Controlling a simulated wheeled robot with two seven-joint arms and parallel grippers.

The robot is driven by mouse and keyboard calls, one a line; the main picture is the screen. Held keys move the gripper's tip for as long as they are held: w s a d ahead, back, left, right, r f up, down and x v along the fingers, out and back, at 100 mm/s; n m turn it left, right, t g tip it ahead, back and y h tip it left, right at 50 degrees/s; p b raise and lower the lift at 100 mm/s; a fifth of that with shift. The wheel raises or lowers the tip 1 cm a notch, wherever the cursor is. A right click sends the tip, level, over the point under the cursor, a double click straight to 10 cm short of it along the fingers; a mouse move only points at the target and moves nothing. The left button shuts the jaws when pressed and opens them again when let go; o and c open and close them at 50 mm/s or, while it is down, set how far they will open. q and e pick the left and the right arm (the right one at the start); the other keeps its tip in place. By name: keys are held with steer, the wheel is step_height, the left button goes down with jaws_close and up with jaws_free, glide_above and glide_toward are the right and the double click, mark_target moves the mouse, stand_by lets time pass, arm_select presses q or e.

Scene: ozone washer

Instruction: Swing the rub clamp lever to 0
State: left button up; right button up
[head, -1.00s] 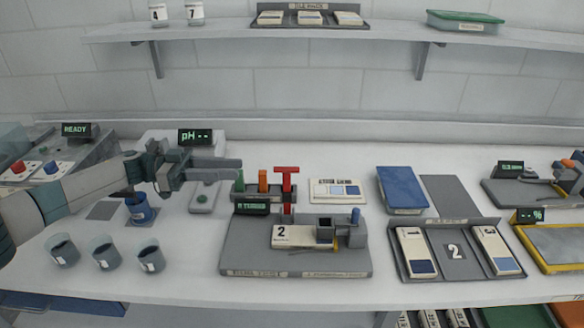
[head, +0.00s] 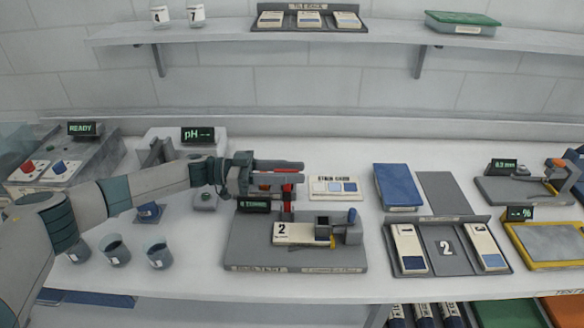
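The rub tester is a grey base plate (head: 250,257) with a small green-lit display (head: 253,206) at its back left. A tile marked 2 (head: 281,231) lies on it beside a grey block with a blue-topped peg (head: 352,215) and a yellow pointer. A red T-shaped handle (head: 288,192) stands at the plate's back; no label tells whether it is the clamp lever. My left gripper (head: 285,171) is at the handle's top, fingers pointing right and apart, with red showing between and below them. It hides the green and orange pegs. Contact cannot be told. My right gripper is out of view.
Several small cups (head: 115,250) stand at the front left, below my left arm. A pH meter (head: 197,135) is behind the arm. A blue pad (head: 398,187) and a grey tray with tiles (head: 446,270) lie to the right. A shelf (head: 230,32) runs above the back.

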arm_select(q)
steer(key=shift+d, duration=0.15)
jaws_close()
steer(key=shift+s, duration=0.15)
